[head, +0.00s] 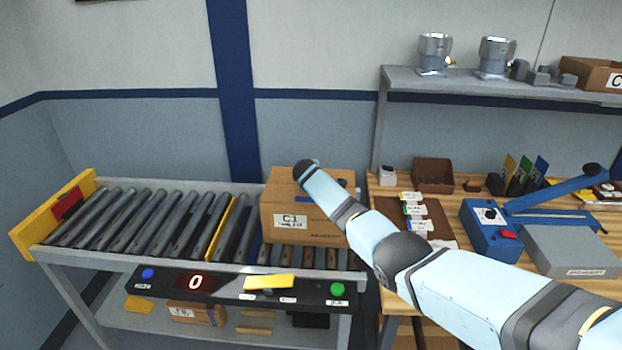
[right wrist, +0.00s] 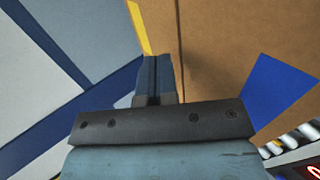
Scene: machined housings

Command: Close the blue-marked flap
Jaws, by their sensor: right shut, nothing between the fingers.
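The cardboard box marked C1 (head: 290,222) stands on the roller conveyor in the head view. My right arm crosses over its top and hides part of it. The box's cardboard (right wrist: 225,45) fills the upper right of the right wrist view. A bright blue patch (right wrist: 280,92) shows at its edge there, likely the flap's blue mark. My right gripper (right wrist: 155,65) is shut and empty, its fingers beside the cardboard; I cannot tell whether they touch. In the head view the fingers are hidden. How far the flap stands open is unclear. My left gripper is out of view.
The conveyor rollers (head: 140,220) are clear left of the box, up to a yellow end stop (head: 60,215). A control panel (head: 215,287) runs along the front. A workbench with a blue press (head: 490,230) and a grey case (head: 570,252) stands at right.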

